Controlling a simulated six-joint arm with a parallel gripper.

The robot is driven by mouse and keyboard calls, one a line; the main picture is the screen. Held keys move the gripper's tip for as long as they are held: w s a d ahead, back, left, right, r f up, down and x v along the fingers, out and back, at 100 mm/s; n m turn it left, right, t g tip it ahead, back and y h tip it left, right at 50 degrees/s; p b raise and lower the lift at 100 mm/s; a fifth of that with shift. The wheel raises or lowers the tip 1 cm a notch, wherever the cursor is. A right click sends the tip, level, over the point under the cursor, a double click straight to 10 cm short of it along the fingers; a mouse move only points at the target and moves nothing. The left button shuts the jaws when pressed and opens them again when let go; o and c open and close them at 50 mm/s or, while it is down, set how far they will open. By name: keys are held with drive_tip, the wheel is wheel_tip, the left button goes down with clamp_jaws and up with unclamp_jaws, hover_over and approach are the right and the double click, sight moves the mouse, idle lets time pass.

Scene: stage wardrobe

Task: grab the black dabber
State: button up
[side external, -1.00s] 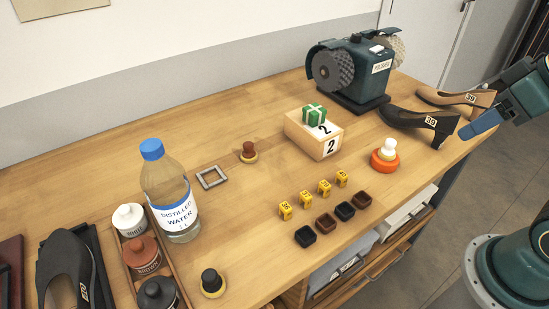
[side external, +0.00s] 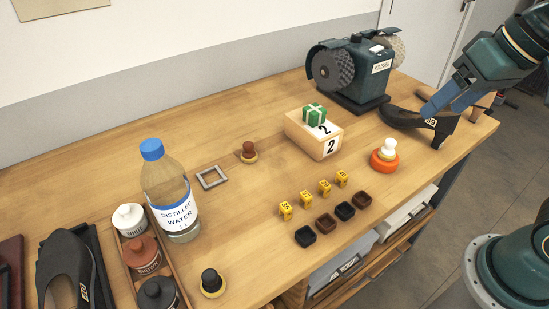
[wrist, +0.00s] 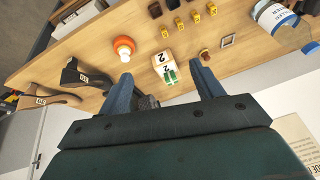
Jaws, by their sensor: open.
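The black dabber (side external: 213,283), a black knob on a round tan base, stands upright near the front edge of the bench at the lower left in the side view. I cannot make it out in the wrist view. My gripper (side external: 428,112) is open and empty at the far right, in front of the black shoe in the picture and far from the dabber. In the wrist view its two blue fingers (wrist: 161,75) are spread wide apart, with nothing between them.
A water bottle (side external: 170,195) and a tray with polish jars (side external: 143,256) stand by the dabber. Between lie a brown dabber (side external: 249,152), small yellow blocks (side external: 325,188), dark cups (side external: 325,223), a numbered wooden block (side external: 315,138) and a white dabber (side external: 386,155). A polisher (side external: 352,75) stands behind.

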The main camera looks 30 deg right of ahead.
drive_tip(key=w+a+m+g+y, duration=0.1)
drive_tip(key=w+a+m+g, duration=0.15)
drive_tip(key=w+a, duration=0.5)
drive_tip(key=m+g, duration=0.3)
drive_tip(key=m, duration=0.6)
hover_over(210, 274)
drive_tip(key=d, duration=0.2)
wheel_tip(210, 274, down, 13)
drive_tip(key=shift+w, duration=0.4)
drive_tip(key=shift+a+f, duration=0.1)
drive_tip(key=shift+s+a+f, duration=0.1)
drive_tip(key=shift+a+f, duration=0.1)
drive_tip(key=shift+f, duration=1.2)
drive_tip(key=shift+s+a+f, duration=0.1)
drive_tip(key=shift+a+f, duration=0.05)
drive_tip(key=shift+f, duration=1.25)
drive_tip(key=shift+s+a+f, duration=0.1)
drive_tip(key=shift+a+f, duration=0.1)
drive_tip(key=shift+f, duration=1.2)
drive_tip(key=shift+s+a+f, duration=0.1)
drive_tip(key=shift+a+f, duration=0.15)
drive_tip(key=shift+f, duration=1.05)
drive_tip(key=shift+s+a+f, duration=0.1)
drive_tip(key=shift+a+f, duration=0.1)
drive_tip(key=shift+f, duration=1.05)
